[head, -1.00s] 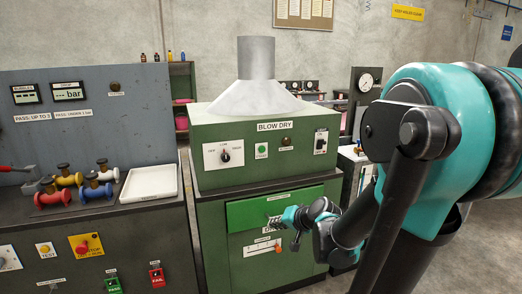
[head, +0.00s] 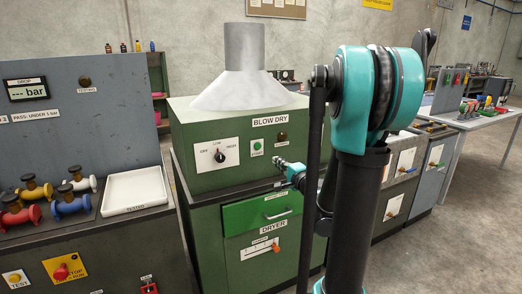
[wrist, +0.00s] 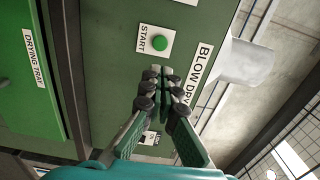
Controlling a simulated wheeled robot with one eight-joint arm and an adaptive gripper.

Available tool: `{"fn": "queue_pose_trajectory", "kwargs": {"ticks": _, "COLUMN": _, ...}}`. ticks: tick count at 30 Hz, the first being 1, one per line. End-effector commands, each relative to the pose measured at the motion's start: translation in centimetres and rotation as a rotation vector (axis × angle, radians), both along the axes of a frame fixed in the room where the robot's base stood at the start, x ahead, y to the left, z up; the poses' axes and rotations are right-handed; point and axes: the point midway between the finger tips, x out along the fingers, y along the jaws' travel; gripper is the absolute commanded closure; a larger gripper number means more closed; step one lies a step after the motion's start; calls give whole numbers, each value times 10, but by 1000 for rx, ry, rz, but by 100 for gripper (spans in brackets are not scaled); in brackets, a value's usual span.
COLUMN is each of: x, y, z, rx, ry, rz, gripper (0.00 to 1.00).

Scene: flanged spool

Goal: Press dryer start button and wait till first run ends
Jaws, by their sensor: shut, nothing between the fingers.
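The blow dryer (head: 190,125) is a green cabinet with a grey hood on top. Its green start button (head: 257,145) sits on a white plate on the front panel, right of the rotary knob (head: 219,157). In the wrist view the start button (wrist: 160,43) is round, with the word START beside it. My gripper (head: 277,163) is in front of the panel, below and right of the button in the head view. In the wrist view my gripper (wrist: 160,75) has its fingertips together and empty, close to the button; contact cannot be told.
The green drying tray drawer (head: 262,208) is below the button panel, with an orange-handled slider (head: 276,248) under it. At left, a bench holds colored spools (head: 68,203) and a white tray (head: 136,190). A table (head: 470,125) stands at far right.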

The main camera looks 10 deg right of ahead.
Motion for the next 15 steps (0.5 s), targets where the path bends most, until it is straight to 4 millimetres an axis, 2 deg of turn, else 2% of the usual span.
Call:
{"fn": "queue_pose_trajectory", "kwargs": {"ticks": 5, "x": 3, "y": 1, "z": 0, "rx": -1, "ry": 0, "rz": 2, "gripper": 100}}
{"fn": "queue_pose_trajectory", "kwargs": {"ticks": 8, "x": 11, "y": 4, "z": 0, "rx": -1, "ry": 1, "rz": 3, "gripper": 100}}
{"fn": "queue_pose_trajectory", "kwargs": {"ticks": 15, "x": 52, "y": 19, "z": 0, "rx": -1, "ry": 1, "rz": 5, "gripper": 100}}
